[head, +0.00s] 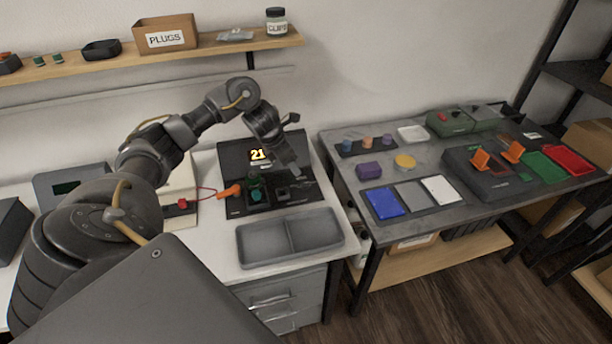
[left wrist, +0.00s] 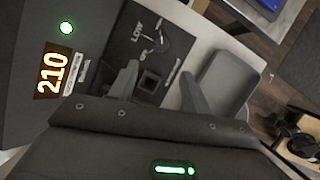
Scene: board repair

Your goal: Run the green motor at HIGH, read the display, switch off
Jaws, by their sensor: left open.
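The black test station (head: 235,160) stands on the white bench. Its lit display (head: 257,154) shows "21" in the head view, the rest hidden; in the left wrist view the display (left wrist: 53,72) reads 210. A green lamp (left wrist: 67,28) is lit beside it. The green motor (head: 255,190) sits on the station's front part. My left gripper (head: 292,168) is open and empty above the station's right side. In the left wrist view a square black control (left wrist: 150,82) lies between its fingers. A marking "LOW" (left wrist: 137,31) is beside a curved scale; HIGH is not readable.
An orange plug (head: 230,191) with a red lead lies left of the motor. A grey two-part tray (head: 290,257) is in front of the station. A second table (head: 365,150) with coloured pads and parts stands to the right. A shelf (head: 205,58) runs above.

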